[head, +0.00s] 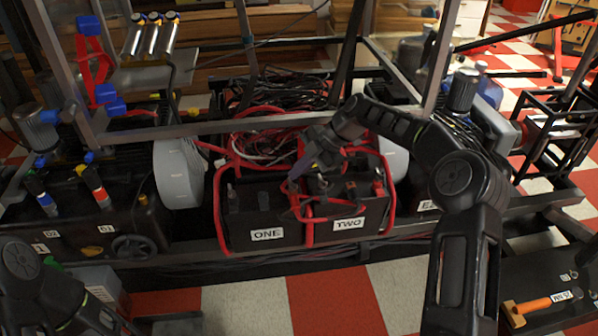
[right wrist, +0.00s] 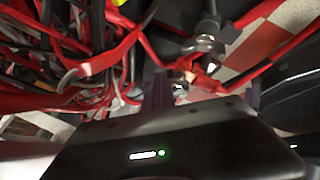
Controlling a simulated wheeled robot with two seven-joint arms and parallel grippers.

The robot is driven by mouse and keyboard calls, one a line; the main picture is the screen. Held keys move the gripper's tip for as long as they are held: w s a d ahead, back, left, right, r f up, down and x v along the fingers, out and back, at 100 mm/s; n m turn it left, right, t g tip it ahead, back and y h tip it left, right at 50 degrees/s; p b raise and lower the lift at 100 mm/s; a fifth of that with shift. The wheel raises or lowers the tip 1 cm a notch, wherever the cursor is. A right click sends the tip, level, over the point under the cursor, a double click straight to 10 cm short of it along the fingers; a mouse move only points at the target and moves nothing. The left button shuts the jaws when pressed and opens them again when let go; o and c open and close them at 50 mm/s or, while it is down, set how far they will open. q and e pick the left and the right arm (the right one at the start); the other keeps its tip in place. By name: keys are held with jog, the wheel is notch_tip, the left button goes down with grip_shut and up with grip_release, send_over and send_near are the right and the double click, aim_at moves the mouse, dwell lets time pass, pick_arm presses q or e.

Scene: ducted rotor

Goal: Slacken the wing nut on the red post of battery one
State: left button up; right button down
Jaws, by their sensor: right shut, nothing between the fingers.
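Battery one (head: 262,222), a black box labelled ONE in a red tube frame, stands in the middle of the head view, left of battery two (head: 350,212). My right gripper (head: 292,182) reaches in from the right over the top, near the edge between the two batteries. It is shut and empty. In the right wrist view, a metal post with a nut-like fitting (right wrist: 205,45) and a red clamp (right wrist: 208,82) show beyond the gripper's dark fingers. I cannot tell which battery they belong to. My left gripper (head: 100,314) is at the bottom left; its fingers are unclear.
Red and black cables (head: 270,130) lie tangled behind the batteries. A metal rail (head: 215,132) crosses behind them. A grey round housing (head: 178,172) stands left of battery one. An orange-handled hammer (head: 540,303) lies at the lower right.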

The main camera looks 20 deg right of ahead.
jog(key=shift+s+a, duration=0.3)
jog(key=shift+a, duration=0.35)
jog(key=shift+d+r+p, duration=0.3)
jog(key=shift+r+p, duration=0.05)
jog(key=shift+r, duration=0.1)
jog(key=p+v, duration=0.2)
jog(key=v, duration=0.5)
jog(key=shift+d, duration=0.5)
